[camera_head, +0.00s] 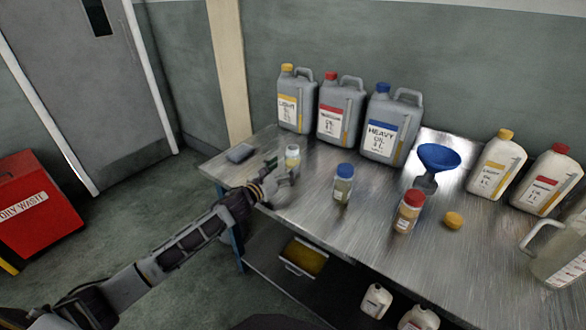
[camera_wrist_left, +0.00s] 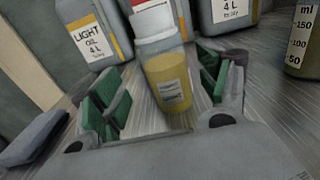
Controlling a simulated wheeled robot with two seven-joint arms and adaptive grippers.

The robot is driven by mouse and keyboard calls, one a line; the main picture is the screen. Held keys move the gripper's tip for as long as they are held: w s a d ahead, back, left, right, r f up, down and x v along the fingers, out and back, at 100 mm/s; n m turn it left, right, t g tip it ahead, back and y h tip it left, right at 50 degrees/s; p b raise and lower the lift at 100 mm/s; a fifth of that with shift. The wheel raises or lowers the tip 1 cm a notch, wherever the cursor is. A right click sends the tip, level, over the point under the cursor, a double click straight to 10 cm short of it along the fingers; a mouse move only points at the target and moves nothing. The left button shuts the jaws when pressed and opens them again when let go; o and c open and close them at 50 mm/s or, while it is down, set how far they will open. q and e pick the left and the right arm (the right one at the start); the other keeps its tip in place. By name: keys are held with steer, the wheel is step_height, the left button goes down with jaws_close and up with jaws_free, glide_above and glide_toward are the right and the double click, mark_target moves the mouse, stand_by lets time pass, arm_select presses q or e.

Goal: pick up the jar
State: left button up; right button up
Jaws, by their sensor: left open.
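A small clear jar (camera_head: 292,153) with yellow contents and a pale upper rim stands upright near the left end of the metal bench. In the left wrist view the jar (camera_wrist_left: 168,82) shows a white label and stands between the two green-padded fingers. My left gripper (camera_head: 279,172) is open and reaches in low from the front left. Gaps show on both sides of the jar, and I cannot tell whether either finger touches it. Two other jars stand farther right, one with a blue lid (camera_head: 343,184) and one with a red lid (camera_head: 408,212). My right gripper is not in view.
Several large grey oil canisters (camera_head: 340,112) line the wall behind the jar. A blue funnel (camera_head: 438,157), a yellow cap (camera_head: 453,220) and white bottles (camera_head: 495,165) occupy the right side of the bench.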

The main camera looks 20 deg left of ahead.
mark_target(288, 167)
arm_select(q)
steer(key=shift+w+d+f, duration=0.15)
steer(key=shift+w+d, duration=0.5)
steer(key=shift+w, duration=0.25)
steer(key=shift+x, duration=1.2)
steer(key=c, duration=1.2)
